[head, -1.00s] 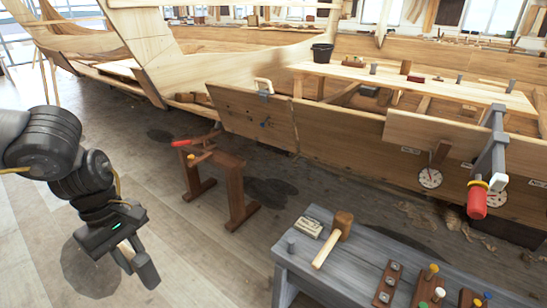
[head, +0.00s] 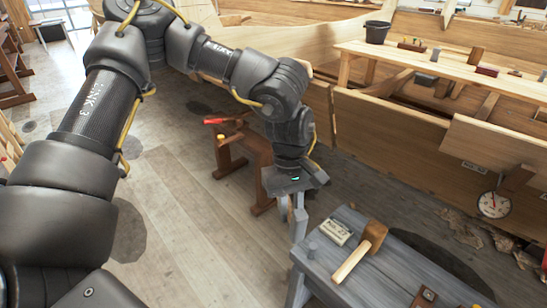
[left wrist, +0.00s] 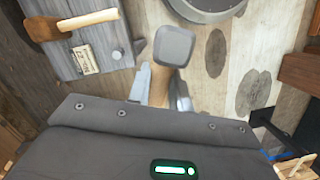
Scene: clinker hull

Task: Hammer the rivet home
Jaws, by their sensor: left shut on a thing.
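My left gripper (head: 293,212) points down beside the left end of the grey bench in the head view. In the left wrist view its fingers (left wrist: 161,88) are shut on the wooden handle of a tool with a blocky grey head (left wrist: 173,45). The head sticks out past the fingertips. A separate wooden mallet (head: 374,236) lies on the bench, and it also shows in the left wrist view (left wrist: 75,22). I cannot pick out the rivet; my left arm covers part of the hull planking. My right gripper is not in view.
The grey bench (head: 395,268) also carries a small labelled block (head: 336,231). A low brown trestle (head: 262,170) with a red-handled tool (head: 222,121) stands behind my gripper. Hull planks (head: 400,125) with a dial (head: 493,204) run behind. Floor at left is open.

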